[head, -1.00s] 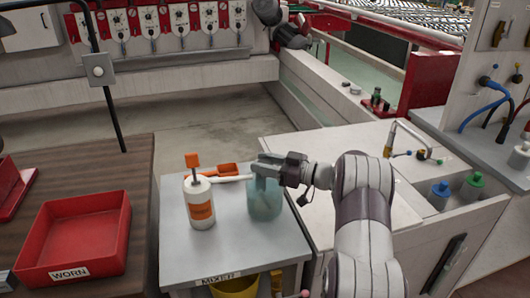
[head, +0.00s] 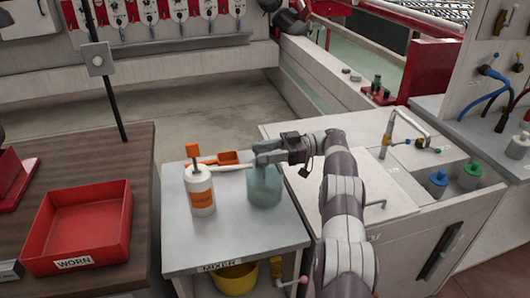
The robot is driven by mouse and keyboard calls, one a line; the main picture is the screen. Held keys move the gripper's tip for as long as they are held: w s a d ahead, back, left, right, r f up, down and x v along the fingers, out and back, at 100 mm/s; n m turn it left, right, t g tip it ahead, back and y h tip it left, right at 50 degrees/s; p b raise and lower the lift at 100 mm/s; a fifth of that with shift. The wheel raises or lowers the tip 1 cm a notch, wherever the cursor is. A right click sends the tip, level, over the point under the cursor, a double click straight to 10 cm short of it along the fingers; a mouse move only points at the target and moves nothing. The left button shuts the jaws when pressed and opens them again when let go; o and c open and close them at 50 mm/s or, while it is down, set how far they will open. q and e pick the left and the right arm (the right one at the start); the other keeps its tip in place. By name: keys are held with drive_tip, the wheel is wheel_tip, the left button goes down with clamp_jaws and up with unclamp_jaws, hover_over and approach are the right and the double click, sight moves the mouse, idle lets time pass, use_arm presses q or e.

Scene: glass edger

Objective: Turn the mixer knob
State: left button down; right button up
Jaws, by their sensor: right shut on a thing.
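The table marked MIXER (head: 182,262) stands in the middle of the head view. A small crank with a pink knob (head: 304,280) sticks out at its front right corner. A translucent blue-green jar (head: 265,188) stands on the tabletop. My right gripper (head: 262,153) comes from the right and is shut at the top of this jar, well above and behind the pink knob. The fingers hide part of the jar's rim, and their exact contact is hard to see. My left gripper is not in view.
A white bottle with an orange cap (head: 201,191) and an orange scoop (head: 228,158) are left of the jar. A yellow bucket (head: 236,279) is under the table. A red WORN tray (head: 82,262) lies further left. A sink with a tap (head: 388,135) is right.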

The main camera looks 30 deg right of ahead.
drive_tip(key=shift+w+r, duration=0.1)
drive_tip(key=shift+r, duration=0.35)
drive_tip(key=o, duration=1)
drive_tip(key=shift+c, duration=0.2)
drive_tip(key=shift+f, duration=0.1)
drive_tip(key=shift+f, duration=0.1)
